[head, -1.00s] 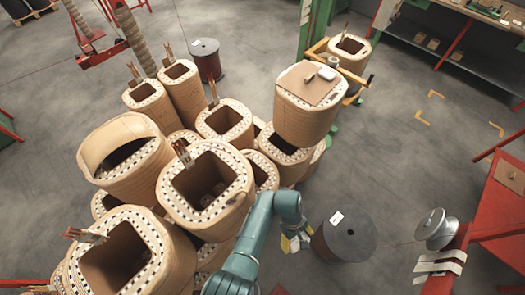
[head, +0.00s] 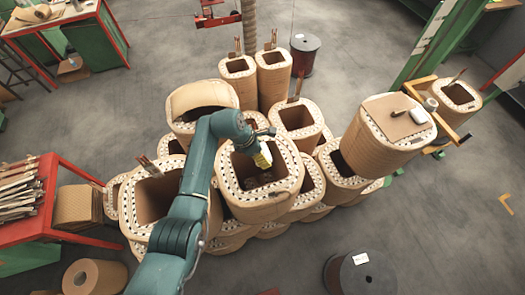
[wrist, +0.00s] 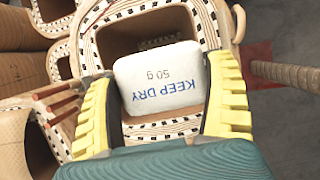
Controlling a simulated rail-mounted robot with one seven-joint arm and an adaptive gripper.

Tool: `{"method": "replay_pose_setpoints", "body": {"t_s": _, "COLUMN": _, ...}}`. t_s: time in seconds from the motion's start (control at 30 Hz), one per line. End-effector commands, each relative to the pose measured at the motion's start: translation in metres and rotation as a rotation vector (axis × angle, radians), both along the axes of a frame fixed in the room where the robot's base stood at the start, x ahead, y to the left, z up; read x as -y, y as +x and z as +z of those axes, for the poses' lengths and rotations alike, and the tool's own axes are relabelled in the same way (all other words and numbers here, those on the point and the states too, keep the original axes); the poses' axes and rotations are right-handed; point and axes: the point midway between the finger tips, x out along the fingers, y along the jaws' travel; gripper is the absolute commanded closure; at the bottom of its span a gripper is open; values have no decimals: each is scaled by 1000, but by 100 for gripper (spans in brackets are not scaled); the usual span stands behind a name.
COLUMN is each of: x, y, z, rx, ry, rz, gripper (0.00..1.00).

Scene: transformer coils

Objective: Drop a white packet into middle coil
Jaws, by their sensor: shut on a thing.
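My gripper (head: 264,156) has yellow fingers and is over the square opening of the middle coil (head: 283,200), a tan coil with a dotted rim. In the wrist view, my gripper (wrist: 164,105) is shut on a white packet (wrist: 162,82) marked "KEEP DRY 50 g", with a finger on each side. The middle coil (wrist: 160,133) is behind the packet there, and its opening shows beyond the packet. The packet cannot be made out clearly in the head view. Its exact height above the rim cannot be told.
A covered coil (head: 385,140) stands at the right. Copper-coloured leads (wrist: 58,100) stick out near my left finger.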

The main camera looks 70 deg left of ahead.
Motion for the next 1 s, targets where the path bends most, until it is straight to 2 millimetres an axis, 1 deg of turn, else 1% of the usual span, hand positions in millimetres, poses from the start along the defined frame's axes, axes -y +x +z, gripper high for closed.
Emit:
{"method": "replay_pose_setpoints", "body": {"t_s": 0.17, "x": 0, "y": 0, "z": -14, "rx": 0, "ry": -1, "rz": -1, "gripper": 49}}
{"method": "replay_pose_setpoints", "body": {"t_s": 0.4, "x": 1, "y": 1, "z": -46, "rx": 0, "ry": 0, "rz": -3, "gripper": 49}}
{"method": "replay_pose_setpoints", "body": {"t_s": 0.6, "x": 1, "y": 1, "z": -67, "rx": 0, "ry": 2, "rz": -4, "gripper": 49}}
{"method": "replay_pose_setpoints", "body": {"t_s": 0.73, "x": 1, "y": 1, "z": -71, "rx": 1, "ry": 1, "rz": -4, "gripper": 49}}
{"method": "replay_pose_setpoints", "body": {"t_s": 0.97, "x": 1, "y": 1, "z": -69, "rx": 0, "ry": 2, "rz": -4, "gripper": 49}}
{"method": "replay_pose_setpoints", "body": {"t_s": 1.0, "x": 1, "y": 1, "z": -69, "rx": 0, "ry": 2, "rz": -4, "gripper": 9}}
